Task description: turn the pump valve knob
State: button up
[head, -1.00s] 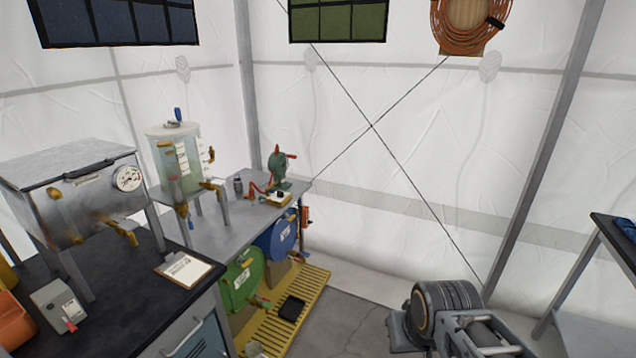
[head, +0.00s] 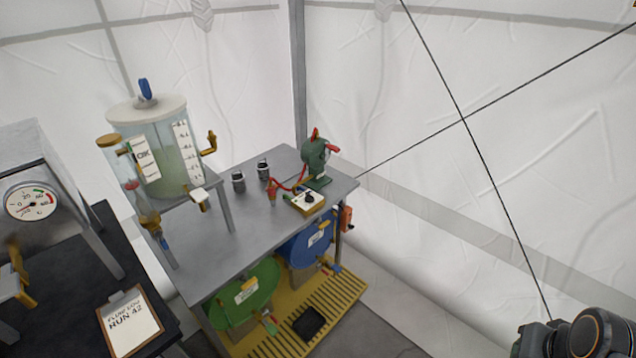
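A green pump (head: 315,162) with red-orange parts stands at the back right of the grey metal table (head: 215,262). In front of it on the table is a small pale box with a black knob (head: 309,197). A red hose or cable runs close to the pump and the box. I cannot tell for sure which part is the pump valve knob. A dark part of my arm shows at the lower right corner. My gripper's fingers are not in view.
A clear tank (head: 168,155) on a stand and two small dark canisters share the table. Blue (head: 308,245) and green (head: 240,295) drums lie below, over a yellow grate (head: 345,290). A clipboard (head: 130,318) and a gauge box (head: 30,200) are at left. The floor at right looks clear.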

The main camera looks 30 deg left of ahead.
aim_at(309, 197)
jog(key=u, duration=0.4)
jog(key=i, duration=0.8)
jog(key=u, duration=1.3)
jog(key=i, duration=0.6)
jog(key=u, duration=0.6)
